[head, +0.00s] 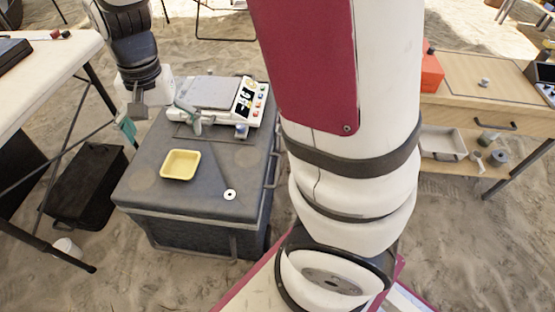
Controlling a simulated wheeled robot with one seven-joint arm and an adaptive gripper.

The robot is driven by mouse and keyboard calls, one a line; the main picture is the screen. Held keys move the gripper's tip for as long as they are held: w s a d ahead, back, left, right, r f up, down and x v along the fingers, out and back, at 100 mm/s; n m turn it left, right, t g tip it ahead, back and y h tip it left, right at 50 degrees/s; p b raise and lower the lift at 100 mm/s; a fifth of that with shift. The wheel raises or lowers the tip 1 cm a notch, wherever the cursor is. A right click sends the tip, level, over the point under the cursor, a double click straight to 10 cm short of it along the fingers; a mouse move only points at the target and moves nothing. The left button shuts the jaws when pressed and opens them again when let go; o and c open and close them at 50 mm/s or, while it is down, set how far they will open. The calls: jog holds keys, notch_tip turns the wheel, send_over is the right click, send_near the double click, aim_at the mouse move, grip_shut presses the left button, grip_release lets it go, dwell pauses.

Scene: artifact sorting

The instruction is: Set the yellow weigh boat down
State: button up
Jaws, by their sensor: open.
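The yellow weigh boat (181,165) is a shallow square tray. It rests flat and looks empty on the lid of a dark grey case (150,205), toward its left. My gripper (162,127) is above the back left of the lid, with its fingers spread wide and nothing visible between them. It is behind the weigh boat in the picture and apart from it. A scale (215,92) with a grey plate and a panel of buttons stands at the back of the lid, partly behind one finger.
A small white ring (230,195) lies on the lid, right of the boat. A white table (50,55) is at left, above a black case (88,185). A wooden bench (470,80) with a shelf is at right. My arm hides the middle.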

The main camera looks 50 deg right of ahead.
jog(key=s+d+r+n, duration=0.1)
jog(key=s+r+n, duration=0.2)
jog(key=s, duration=1.1)
jog(key=s+d+r+n, duration=0.2)
jog(key=s+r+n, duration=0.2)
jog(key=s+r, duration=0.4)
jog(key=s, duration=0.6)
jog(key=shift+d+n+h, duration=0.15)
jog(key=shift+n+h, duration=0.15)
notch_tip(320, 180, up, 29)
jog(key=t+p, duration=0.3)
jog(key=p, duration=2.4)
jog(key=shift+d+t, duration=0.3)
